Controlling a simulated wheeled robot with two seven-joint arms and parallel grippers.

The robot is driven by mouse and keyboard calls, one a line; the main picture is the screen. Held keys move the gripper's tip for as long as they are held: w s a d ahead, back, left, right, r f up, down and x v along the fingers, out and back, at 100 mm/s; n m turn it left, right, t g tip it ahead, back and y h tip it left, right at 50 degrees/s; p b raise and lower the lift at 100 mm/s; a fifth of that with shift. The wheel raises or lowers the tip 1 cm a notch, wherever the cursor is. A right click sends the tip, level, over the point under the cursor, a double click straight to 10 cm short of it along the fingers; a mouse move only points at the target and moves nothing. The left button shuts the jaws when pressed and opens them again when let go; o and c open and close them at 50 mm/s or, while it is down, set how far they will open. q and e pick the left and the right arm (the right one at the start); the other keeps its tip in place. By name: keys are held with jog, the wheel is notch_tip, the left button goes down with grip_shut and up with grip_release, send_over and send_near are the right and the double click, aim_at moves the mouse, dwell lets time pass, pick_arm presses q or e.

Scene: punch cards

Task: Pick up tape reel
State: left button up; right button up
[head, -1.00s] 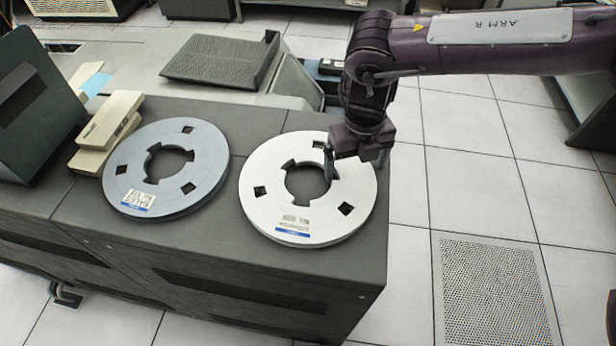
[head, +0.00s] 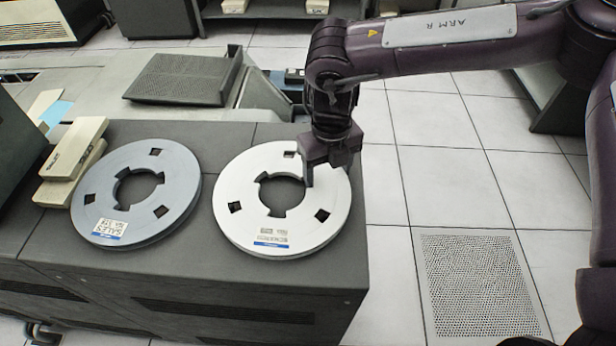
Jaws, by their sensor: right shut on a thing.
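Two tape reels are on the dark cabinet top. The white tape reel (head: 235,226) is on the right, with a label and blue strip near its front edge. The grey-blue tape reel (head: 87,212) is on the left, with a label reading SALES. My right gripper (head: 309,180) is at the right inner part of the white reel, one finger reaching down at the edge of the centre hole. It is shut on the white reel. The other finger is mostly hidden behind the gripper body. Whether the reel is clear of the cabinet top I cannot tell. My left gripper is not in view.
The dark cabinet (head: 335,279) has its right edge close to the white reel. A beige device (head: 72,160) sits left of the grey-blue reel. A dark slanted tray (head: 185,80) is behind. White floor tiles (head: 425,185) lie open to the right.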

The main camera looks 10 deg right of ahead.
notch_tip(320, 180, up, 25)
jog(key=p, duration=0.6)
dwell(0.5)
dwell(0.4)
